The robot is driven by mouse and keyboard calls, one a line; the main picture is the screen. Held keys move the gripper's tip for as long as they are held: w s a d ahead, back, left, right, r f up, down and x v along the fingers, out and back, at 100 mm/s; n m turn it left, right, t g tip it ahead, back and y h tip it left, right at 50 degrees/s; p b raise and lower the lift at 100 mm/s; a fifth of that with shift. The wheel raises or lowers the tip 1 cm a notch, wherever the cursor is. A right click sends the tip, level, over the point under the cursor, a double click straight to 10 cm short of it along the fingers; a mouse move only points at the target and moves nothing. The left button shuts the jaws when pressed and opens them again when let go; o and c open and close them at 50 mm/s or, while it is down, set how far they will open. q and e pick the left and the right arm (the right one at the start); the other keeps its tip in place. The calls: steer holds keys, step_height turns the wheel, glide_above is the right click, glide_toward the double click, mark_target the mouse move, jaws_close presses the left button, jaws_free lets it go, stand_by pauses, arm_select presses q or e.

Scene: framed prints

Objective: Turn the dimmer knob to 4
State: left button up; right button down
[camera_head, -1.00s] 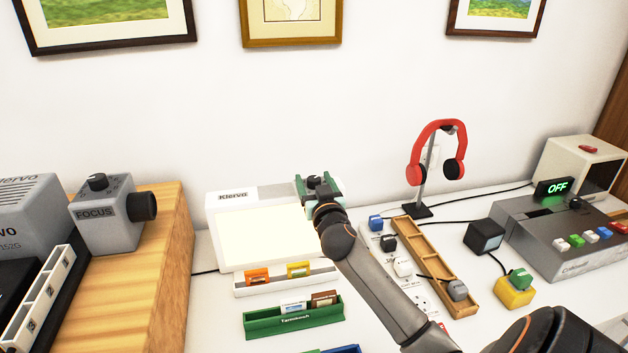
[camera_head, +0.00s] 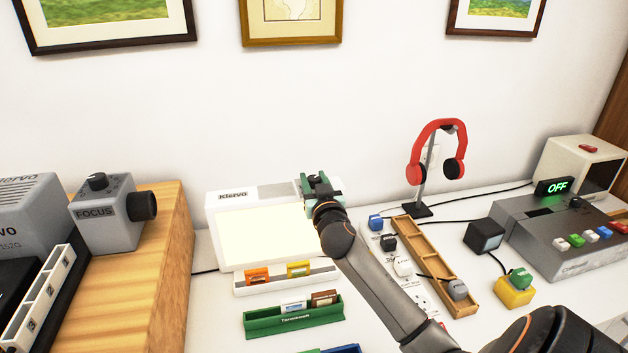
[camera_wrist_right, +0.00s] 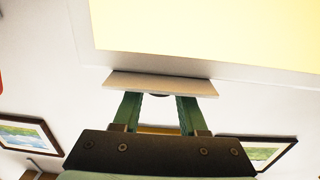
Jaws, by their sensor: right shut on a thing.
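The white light box (camera_head: 232,209) marked Klervo stands near the wall with its cream panel lit. My right gripper (camera_head: 320,184) is at the box's upper right corner. In the right wrist view, its green fingers (camera_wrist_right: 160,105) reach to a pale ledge (camera_wrist_right: 160,83) at the edge of the lit panel and are shut on the dimmer knob. Only a dark curved sliver of the knob (camera_wrist_right: 160,95) shows between the fingertips. Its pointer and number marks are hidden, so its setting cannot be read. My left gripper is not in view.
Slide racks (camera_head: 294,316) stand in front of the box. A power strip (camera_head: 388,262) and a wooden tray (camera_head: 432,258) lie to the right, near the red headphones (camera_head: 437,150) on their stand. A grey FOCUS unit (camera_head: 106,222) stands left on a wooden block (camera_head: 165,260).

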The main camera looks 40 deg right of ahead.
steer(key=shift+f+m+g+h+b, duration=0.15)
steer(key=shift+m+g+h+b, duration=0.2)
steer(key=shift+b, duration=0.3)
steer(key=shift+m+h, duration=0.25)
steer(key=shift+h, duration=0.1)
steer(key=shift+g+h+b, duration=0.3)
steer(key=shift+g+b, duration=0.05)
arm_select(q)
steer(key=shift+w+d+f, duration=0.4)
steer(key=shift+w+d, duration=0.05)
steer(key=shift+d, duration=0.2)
arm_select(e)
steer(key=shift+c, duration=2.2)
jaws_free()
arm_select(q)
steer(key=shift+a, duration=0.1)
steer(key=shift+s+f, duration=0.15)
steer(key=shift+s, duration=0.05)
